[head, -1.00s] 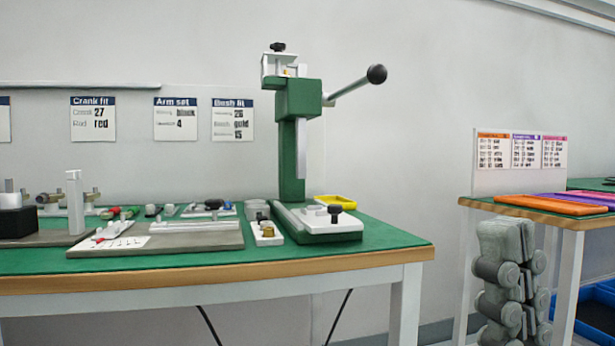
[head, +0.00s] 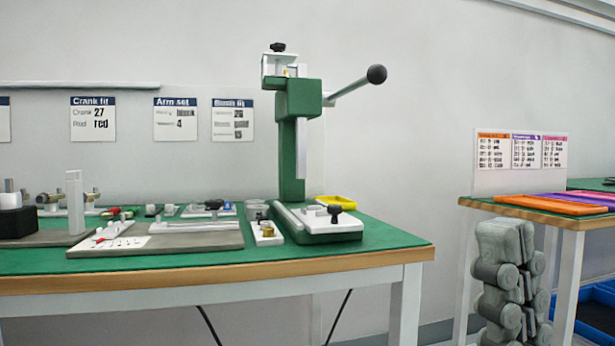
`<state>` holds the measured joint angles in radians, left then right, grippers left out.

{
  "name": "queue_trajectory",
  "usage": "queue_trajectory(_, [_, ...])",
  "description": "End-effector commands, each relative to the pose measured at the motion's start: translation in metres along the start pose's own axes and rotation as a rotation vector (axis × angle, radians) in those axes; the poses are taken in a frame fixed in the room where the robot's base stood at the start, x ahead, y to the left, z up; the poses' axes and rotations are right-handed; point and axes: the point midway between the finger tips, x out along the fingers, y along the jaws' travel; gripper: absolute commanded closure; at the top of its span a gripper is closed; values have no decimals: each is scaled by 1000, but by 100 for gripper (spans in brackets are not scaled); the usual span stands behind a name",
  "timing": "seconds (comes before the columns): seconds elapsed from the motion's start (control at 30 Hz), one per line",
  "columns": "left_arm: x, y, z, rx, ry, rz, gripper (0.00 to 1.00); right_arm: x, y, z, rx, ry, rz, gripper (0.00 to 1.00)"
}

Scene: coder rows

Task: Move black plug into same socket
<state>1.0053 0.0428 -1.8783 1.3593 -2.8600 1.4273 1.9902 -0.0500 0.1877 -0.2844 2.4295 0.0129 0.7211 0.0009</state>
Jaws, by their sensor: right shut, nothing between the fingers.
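I cannot pick out the black plug or its socket for certain. Several small dark parts are on the green bench (head: 380,262). A black knob (head: 335,210) stands on the white and green base of the press. A black part (head: 213,204) lies on a small white plate further left. My right gripper (head: 514,290) is at the lower right, off the bench's right end, shut and empty, touching none of these parts. My left gripper is not in view.
A green press (head: 291,150) with a long lever stands at the bench's back. A grey plate (head: 210,241) lies left of it, with a yellow tray (head: 336,201) behind its base. A second table (head: 570,220) at the right bears an orange tray (head: 545,204). The bench's right front corner is clear.

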Motion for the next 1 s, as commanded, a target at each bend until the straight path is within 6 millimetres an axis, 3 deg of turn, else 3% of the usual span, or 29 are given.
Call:
queue_trajectory(0.43, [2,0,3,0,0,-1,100,1,1,-1,0,4,11,100])
queue_trajectory(0.47, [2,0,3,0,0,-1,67,1,1,-1,0,4,11,100])
queue_trajectory(0.63, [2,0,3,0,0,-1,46,1,1,-1,0,4,11,100])
queue_trajectory(1.0, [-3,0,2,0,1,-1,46,0,0,0,1,1,2,100])
